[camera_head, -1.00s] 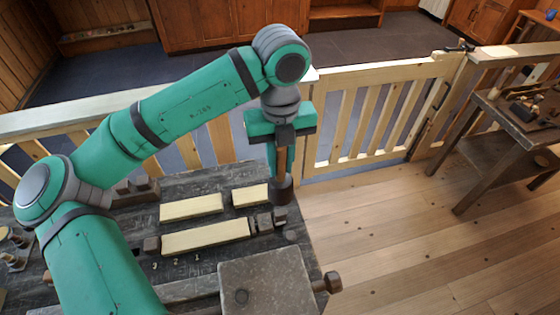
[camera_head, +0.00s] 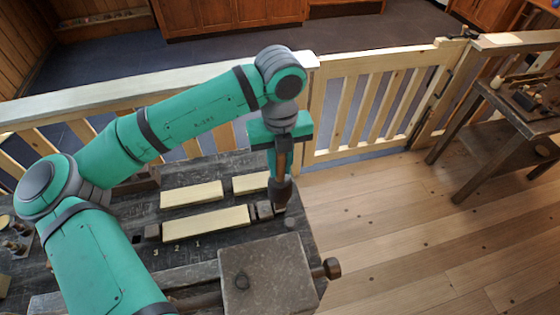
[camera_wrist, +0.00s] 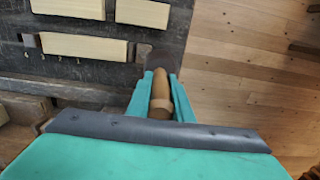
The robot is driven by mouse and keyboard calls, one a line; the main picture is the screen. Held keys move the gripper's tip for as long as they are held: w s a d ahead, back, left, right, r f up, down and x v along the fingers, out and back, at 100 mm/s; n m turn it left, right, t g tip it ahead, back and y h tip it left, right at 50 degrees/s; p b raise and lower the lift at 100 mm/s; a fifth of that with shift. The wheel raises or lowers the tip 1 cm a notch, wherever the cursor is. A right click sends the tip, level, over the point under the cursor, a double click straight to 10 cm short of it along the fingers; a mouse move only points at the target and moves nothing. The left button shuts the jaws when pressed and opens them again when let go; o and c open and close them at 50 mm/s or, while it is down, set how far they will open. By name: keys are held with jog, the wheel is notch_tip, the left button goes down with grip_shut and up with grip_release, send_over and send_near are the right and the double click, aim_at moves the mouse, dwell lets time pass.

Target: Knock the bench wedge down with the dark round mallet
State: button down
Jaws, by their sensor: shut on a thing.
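My gripper (camera_head: 281,150) points down at the right end of the workbench. It is shut on the wooden handle of the mallet (camera_head: 280,190), with the dark round head at the bottom. In the wrist view the brown handle (camera_wrist: 160,102) runs between the fingers, and the dark head lies just beyond them. Small dark blocks (camera_head: 264,209) stand at the right end of the long pale board, directly by the mallet head. The bench wedge seems to be among them; I cannot tell which one it is, nor whether the head touches it.
Pale boards (camera_head: 206,223) lie on the dark bench, with small numbers in front. A thick square wooden block (camera_head: 266,278) stands at the near right. A slatted railing (camera_head: 375,105) runs behind. Open plank floor (camera_head: 400,230) lies to the right, with a side table (camera_head: 530,125) beyond.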

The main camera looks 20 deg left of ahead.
aim_at(280, 176)
dwell(0.6)
jog(key=shift+f, duration=1.85)
jog(key=shift+r, duration=1.65)
jog(key=shift+f, duration=0.1)
jog(key=shift+f, duration=1.95)
jog(key=shift+r, duration=1.65)
jog(key=shift+f, duration=0.1)
